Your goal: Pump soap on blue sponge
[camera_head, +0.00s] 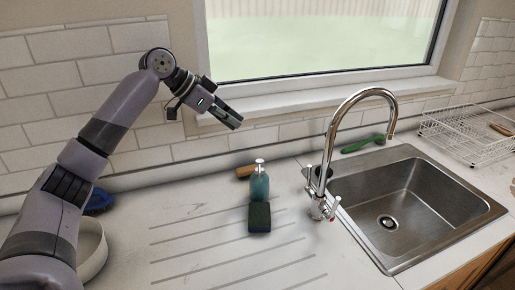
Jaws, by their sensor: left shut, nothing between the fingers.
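A teal soap bottle (259,187) with a silver pump top stands upright on the counter, near the middle of the view. A dark sponge (259,217) sits right in front of the bottle; its top looks dark green and its side dark blue. My left gripper (237,124) is shut and empty, raised in the air above and a little left of the bottle, near the window sill. It touches neither the bottle nor the sponge. My right gripper does not show.
A chrome tap (327,150) stands right of the bottle, beside a steel sink (415,205). A green brush (363,144) lies behind the sink. A wire rack (465,135) is at the right. A pale bowl (92,248) and blue item (101,200) are by my left arm. Grooved counter left of the sponge is clear.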

